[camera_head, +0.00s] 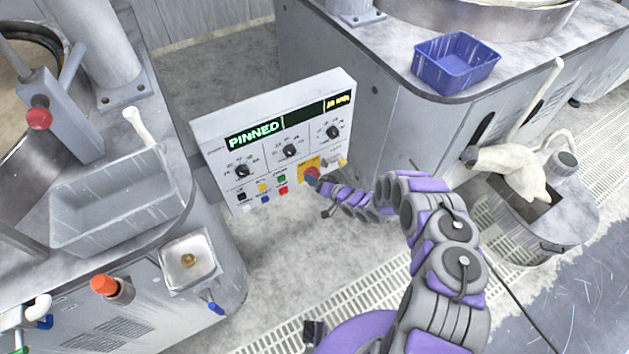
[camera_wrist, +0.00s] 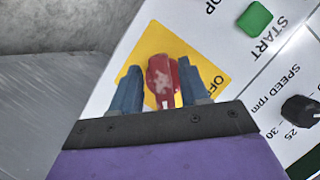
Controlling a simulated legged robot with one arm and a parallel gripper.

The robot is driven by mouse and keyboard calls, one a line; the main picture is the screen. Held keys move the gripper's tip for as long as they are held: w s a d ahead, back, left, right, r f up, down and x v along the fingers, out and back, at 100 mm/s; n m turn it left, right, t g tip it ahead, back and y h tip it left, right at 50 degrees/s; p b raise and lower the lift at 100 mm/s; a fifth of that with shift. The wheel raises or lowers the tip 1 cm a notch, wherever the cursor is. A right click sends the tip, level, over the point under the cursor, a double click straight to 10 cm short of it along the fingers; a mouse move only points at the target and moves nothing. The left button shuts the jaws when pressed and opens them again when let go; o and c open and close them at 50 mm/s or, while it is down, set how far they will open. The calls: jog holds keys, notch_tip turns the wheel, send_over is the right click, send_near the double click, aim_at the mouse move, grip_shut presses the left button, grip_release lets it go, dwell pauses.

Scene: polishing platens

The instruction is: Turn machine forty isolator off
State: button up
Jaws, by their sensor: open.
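The isolator is a red rotary handle (camera_wrist: 160,82) on a yellow plate (camera_wrist: 212,72) on the white control panel (camera_head: 216,131). In the head view the red handle (camera_head: 311,172) is at the panel's lower right, partly covered by my gripper (camera_head: 317,182). In the wrist view my gripper (camera_wrist: 158,68) is open, with a blue finger on each side of the handle. I cannot tell whether the fingers touch it. "OFF" is printed at the plate's right side. The handle's lower part is hidden behind the gripper body. I cannot read a machine number.
The panel has a display (camera_head: 254,134) reading "PINNED", black dials (camera_head: 290,151) and several coloured buttons (camera_head: 282,190). A green START button (camera_wrist: 255,18) is near the yellow plate. A grey tray (camera_head: 125,215) is left, a blue bin (camera_head: 456,62) upper right, a bucket (camera_head: 560,215) right.

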jog(key=shift+a, duration=0.15)
jog(key=shift+c, duration=0.4)
grip_shut()
jog(key=shift+p, duration=0.35)
jog(key=n+h+p, duration=0.2)
jog(key=n+p, duration=0.1)
jog(key=shift+r, duration=0.15)
jog(key=n+t+h+p, duration=0.1)
jog(key=n+h+p, duration=0.1)
jog(key=n+p, duration=0.1)
jog(key=shift+n+t+p, duration=0.3)
jog(key=shift+t+p, duration=0.1)
jog(key=shift+p, duration=0.3)
jog(key=n+h+p, duration=0.1)
jog(key=n+t, duration=0.1)
jog(key=n, duration=0.1)
jog(key=shift+w+f+h+p, duration=0.1)
jog(key=shift+f+h+p, duration=0.1)
jog(key=shift+h+p, duration=0.2)
jog(key=shift+n+t+h+b, duration=0.5)
jog(key=shift+n+t, duration=0.3)
jog(key=shift+n, duration=0.5)
